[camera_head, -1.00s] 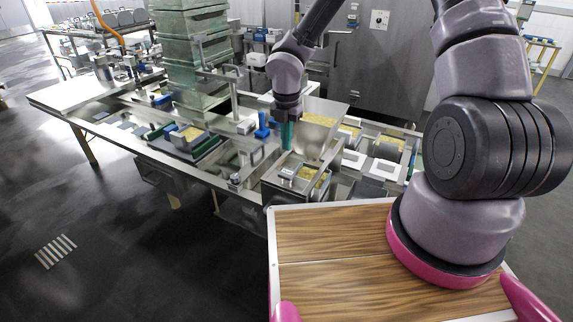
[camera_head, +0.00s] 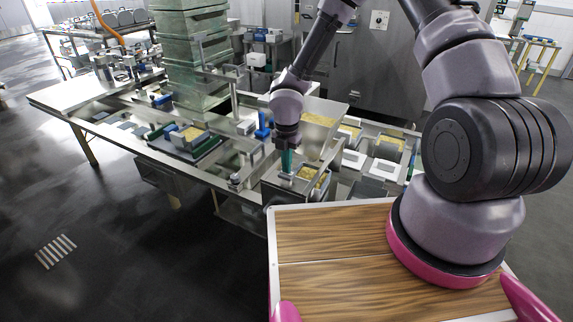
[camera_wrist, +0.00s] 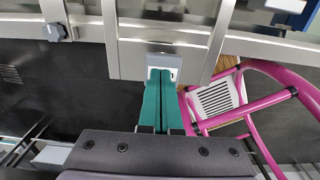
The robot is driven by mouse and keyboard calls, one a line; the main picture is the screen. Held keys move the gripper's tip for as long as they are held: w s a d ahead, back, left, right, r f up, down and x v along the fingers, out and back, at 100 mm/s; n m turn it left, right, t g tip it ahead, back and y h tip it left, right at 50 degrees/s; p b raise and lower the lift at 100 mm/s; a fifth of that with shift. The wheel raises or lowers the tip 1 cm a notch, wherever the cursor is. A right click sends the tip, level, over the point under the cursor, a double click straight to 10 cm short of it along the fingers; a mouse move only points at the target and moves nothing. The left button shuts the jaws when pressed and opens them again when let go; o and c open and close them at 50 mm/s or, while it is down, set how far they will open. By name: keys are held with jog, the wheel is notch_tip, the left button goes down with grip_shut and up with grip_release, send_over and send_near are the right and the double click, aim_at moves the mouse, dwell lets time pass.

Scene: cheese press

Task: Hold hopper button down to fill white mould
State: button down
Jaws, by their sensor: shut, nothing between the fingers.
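My gripper (camera_head: 286,168) is shut and empty, with its teal fingers pointing down at the front edge of the steel line. In the wrist view the fingertips (camera_wrist: 161,74) are at a small pale box (camera_wrist: 165,62) on the steel frame, which looks like the hopper button. The tips cover part of its face, so I cannot tell whether the button is pressed. Right beside the fingers in the head view is a steel-walled bay holding a pale-rimmed container (camera_head: 313,172) with yellow curd, possibly the white mould. How full it is cannot be told.
White frames (camera_head: 384,169) lie on the line to the right. Green stacked crates (camera_head: 190,50) stand behind. A steel rail (camera_wrist: 185,22) runs close above the fingertips in the wrist view.

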jog(key=shift+s+f, duration=0.1)
jog(key=shift+f, duration=0.8)
jog(key=shift+s+d+f, duration=0.1)
jog(key=shift+d, duration=0.05)
notch_tip(320, 180, up, 11)
dwell(0.5)
